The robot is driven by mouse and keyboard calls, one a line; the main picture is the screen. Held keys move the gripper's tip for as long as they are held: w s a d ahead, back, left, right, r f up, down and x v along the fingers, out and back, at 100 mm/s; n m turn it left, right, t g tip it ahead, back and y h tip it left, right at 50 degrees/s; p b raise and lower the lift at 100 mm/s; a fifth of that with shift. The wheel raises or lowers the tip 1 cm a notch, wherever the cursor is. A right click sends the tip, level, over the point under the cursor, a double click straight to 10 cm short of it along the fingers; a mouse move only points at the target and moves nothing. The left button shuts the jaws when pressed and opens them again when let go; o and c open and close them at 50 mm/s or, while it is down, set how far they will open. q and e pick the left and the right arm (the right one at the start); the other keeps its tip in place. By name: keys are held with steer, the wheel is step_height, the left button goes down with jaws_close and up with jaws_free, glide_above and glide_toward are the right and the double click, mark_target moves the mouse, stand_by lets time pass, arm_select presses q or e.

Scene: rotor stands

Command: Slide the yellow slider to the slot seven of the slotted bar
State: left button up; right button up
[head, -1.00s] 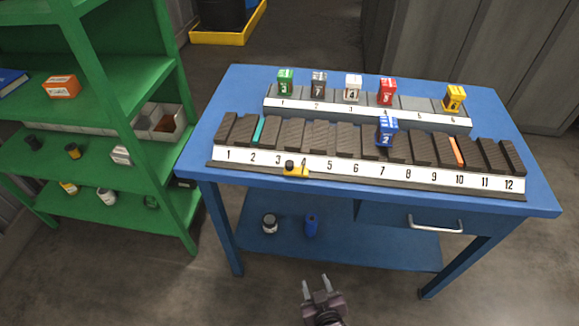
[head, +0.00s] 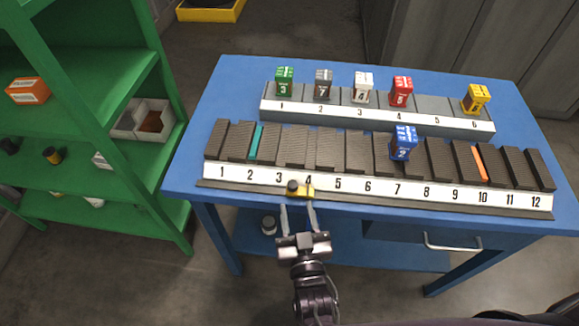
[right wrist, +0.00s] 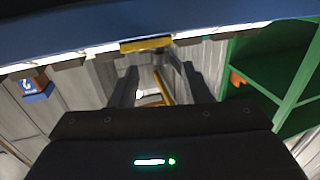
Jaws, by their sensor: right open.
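The yellow slider (head: 303,191), with a black knob, sits on the front rail of the slotted bar (head: 383,196), just below the label 4. The slider also shows in the right wrist view (right wrist: 146,44), ahead of the fingers. The label 7 (head: 397,190) is farther right along the bar. My right gripper (head: 298,207) is open and empty. Its fingertips are just in front of the slider, one toward each side of it; I cannot tell whether they touch it. My left gripper is not in view.
A blue block (head: 403,143) stands at the bar above label 7. Teal (head: 255,142) and orange (head: 479,163) plates stand in other slots. A grey rack (head: 437,108) behind holds several numbered blocks. A green shelf (head: 115,73) stands left. The rail right of the slider looks clear.

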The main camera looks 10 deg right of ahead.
mark_target(293, 190)
steer(key=shift+w+r, duration=0.15)
steer(key=shift+w, duration=0.3)
steer(key=w, duration=0.1)
steer(key=w+p, duration=0.1)
steer(key=w, duration=0.1)
steer(key=shift+r, duration=0.25)
steer(key=shift+w+a+f+p, duration=0.15)
steer(key=shift+w+p, duration=0.25)
steer(key=shift+w, duration=0.85)
steer(key=shift+w+f, duration=0.1)
steer(key=shift+w, duration=0.25)
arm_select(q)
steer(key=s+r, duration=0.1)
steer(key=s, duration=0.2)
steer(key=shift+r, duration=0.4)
arm_select(e)
steer(key=shift+w, duration=0.1)
jaws_close()
